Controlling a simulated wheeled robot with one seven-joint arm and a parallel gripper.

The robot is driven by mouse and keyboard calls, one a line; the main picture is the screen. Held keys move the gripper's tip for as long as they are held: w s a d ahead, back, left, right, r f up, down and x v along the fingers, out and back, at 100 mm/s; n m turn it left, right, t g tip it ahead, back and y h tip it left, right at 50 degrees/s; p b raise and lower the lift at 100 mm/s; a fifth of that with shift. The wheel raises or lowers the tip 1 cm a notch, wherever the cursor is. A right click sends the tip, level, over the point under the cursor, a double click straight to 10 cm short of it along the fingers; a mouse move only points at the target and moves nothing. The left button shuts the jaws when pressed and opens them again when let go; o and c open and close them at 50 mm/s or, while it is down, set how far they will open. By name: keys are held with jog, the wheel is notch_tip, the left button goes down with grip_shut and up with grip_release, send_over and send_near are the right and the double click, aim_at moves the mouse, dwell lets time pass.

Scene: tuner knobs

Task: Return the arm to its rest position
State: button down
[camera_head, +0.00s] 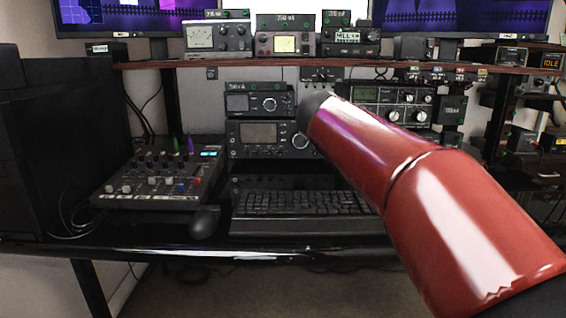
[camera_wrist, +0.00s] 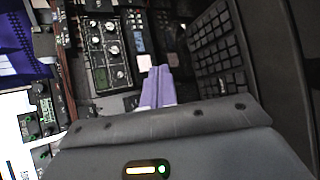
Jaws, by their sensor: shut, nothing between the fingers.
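My gripper (camera_wrist: 159,86) shows in the wrist view as two pale purple fingers pressed together, with nothing between them. It points toward the gap between the radio with knobs (camera_wrist: 108,52) and the keyboard (camera_wrist: 216,48). I cannot tell how far it is from them. In the head view my red arm reaches from the lower right to the middle, over the desk, and hides the gripper. There the radio with knobs (camera_head: 397,112) is partly behind the arm, and the keyboard (camera_head: 305,203) lies in front of the equipment.
A mixer (camera_head: 160,182) with knobs and a mouse (camera_head: 204,222) are on the left of the desk. A transceiver with a screen (camera_head: 262,138) stands in the middle. A shelf (camera_head: 240,62) carries several meters above. The floor in front of the desk looks clear.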

jog(key=s+a+f+m+g+y, duration=0.1)
jog(key=s+f+m+y, duration=0.3)
jog(key=s+f, duration=0.8)
jog(key=s+a+f+m+g+y, duration=0.1)
jog(key=s+f+m+y, duration=0.3)
jog(key=s+f+m, duration=0.5)
jog(key=s+f+g, duration=0.1)
jog(key=s+f, duration=0.2)
jog(key=s, duration=0.6)
jog(key=shift+s+a+f+g+y, duration=0.2)
jog(key=shift+a+f+g+y, duration=0.15)
jog(key=shift+a+g+y, duration=0.05)
